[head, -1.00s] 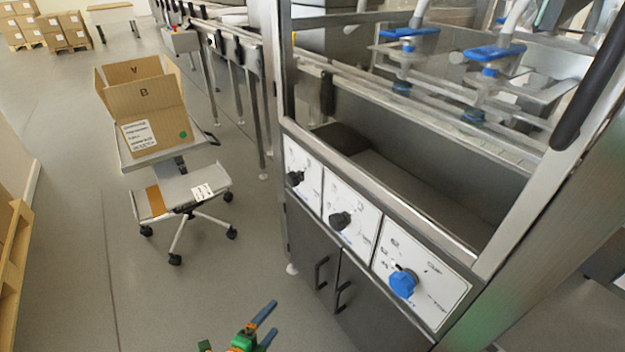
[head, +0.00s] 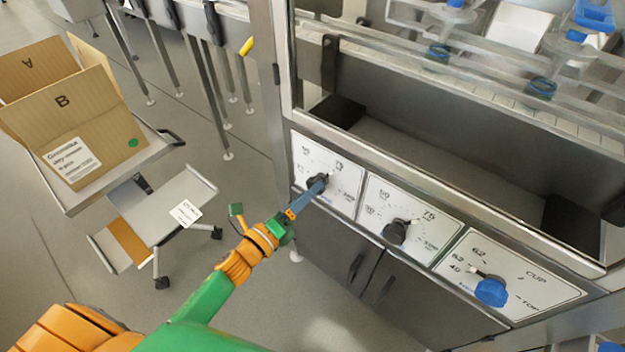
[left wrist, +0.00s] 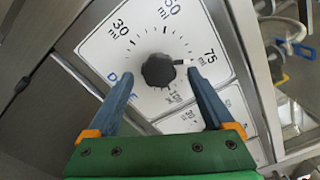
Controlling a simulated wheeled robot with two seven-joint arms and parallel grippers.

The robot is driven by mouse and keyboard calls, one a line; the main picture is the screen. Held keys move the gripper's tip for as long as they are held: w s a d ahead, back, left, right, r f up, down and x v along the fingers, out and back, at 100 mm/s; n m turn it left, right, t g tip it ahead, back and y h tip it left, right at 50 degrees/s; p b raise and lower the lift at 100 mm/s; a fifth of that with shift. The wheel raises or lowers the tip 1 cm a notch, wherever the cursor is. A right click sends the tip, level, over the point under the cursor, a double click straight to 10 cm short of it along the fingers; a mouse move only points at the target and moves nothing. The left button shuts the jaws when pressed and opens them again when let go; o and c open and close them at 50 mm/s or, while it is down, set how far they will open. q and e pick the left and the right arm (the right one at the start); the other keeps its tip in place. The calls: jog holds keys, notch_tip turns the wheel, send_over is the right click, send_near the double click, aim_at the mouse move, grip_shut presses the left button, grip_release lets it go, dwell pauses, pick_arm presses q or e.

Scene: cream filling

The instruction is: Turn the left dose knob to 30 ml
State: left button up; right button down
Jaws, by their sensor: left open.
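The left dose knob (left wrist: 158,70) is a black round knob on a white dial plate (left wrist: 112,47) marked 30 ml, a value that looks like 50, and 75 ml. Its white pointer is turned toward the 75 side in the left wrist view. In the head view the knob (head: 315,184) is partly hidden by my fingers. My left gripper (left wrist: 160,88) is open, with one blue finger on each side of the knob and visible gaps between. In the head view my left gripper (head: 307,197) reaches the left panel. My right gripper is not in view.
A second dial with a black knob (head: 396,231) and a third with a blue knob (head: 491,291) sit to the right. Cabinet doors (head: 385,285) are below. A cart with an open box (head: 85,130) stands at left.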

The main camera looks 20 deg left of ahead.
aim_at(320, 176)
pick_arm(q)
jog(key=x, duration=0.3)
jog(key=shift+w+d+f, duration=0.1)
jog(key=shift+w, duration=0.2)
grip_shut()
jog(key=c, duration=1.4)
grip_release()
jog(key=shift+o, duration=0.2)
jog(key=shift+n, duration=0.3)
